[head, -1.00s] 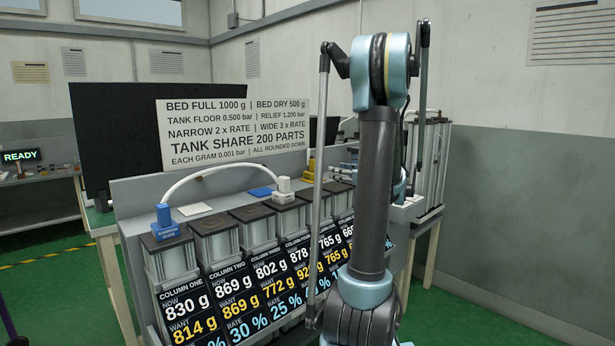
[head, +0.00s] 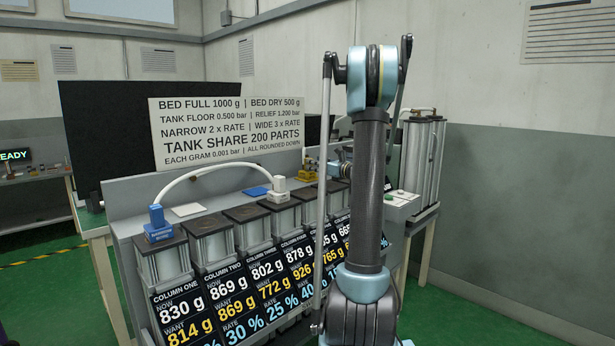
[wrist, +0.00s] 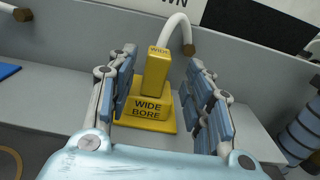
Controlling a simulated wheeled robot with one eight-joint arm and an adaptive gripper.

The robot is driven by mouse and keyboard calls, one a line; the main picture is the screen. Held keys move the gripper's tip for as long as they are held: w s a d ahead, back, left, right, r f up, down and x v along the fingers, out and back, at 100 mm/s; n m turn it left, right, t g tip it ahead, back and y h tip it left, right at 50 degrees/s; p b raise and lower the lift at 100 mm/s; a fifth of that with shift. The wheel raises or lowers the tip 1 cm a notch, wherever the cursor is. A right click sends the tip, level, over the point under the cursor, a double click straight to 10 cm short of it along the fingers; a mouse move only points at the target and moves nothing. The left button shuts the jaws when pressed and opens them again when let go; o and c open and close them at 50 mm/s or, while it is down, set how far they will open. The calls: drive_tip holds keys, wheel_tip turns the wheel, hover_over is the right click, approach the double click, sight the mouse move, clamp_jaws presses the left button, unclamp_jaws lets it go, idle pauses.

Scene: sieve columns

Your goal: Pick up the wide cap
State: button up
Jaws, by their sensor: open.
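The wide cap (wrist: 152,90) is yellow, with "WIDE" on its upper block and "WIDE BORE" on its base. It stands upright on a yellow pad (wrist: 122,121) on the grey shelf. In the head view the wide cap (head: 308,170) is small, behind the row of columns. My gripper (wrist: 162,68) is open, with one blue-padded finger on each side of the wide cap in the wrist view. I see gaps between the fingers and the cap. In the head view my gripper (head: 339,166) is partly hidden by my arm.
A blue cap (head: 158,224) sits on column one, and a white hose (head: 215,172) runs from it to a white fitting (head: 280,190). Blue (head: 256,191) and white (head: 188,210) pads lie on the shelf. A sign (head: 232,135) stands behind. Another white hose (wrist: 178,25) rises behind the wide cap.

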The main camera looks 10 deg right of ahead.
drive_tip(key=shift+f+x, duration=0.2)
drive_tip(key=shift+x, duration=1.15)
drive_tip(key=shift+f+x, duration=0.15)
drive_tip(key=shift+x, duration=1.25)
drive_tip(key=shift+s+a, duration=0.15)
drive_tip(key=shift+s, duration=0.05)
drive_tip(key=shift+c, duration=0.6)
clamp_jaws()
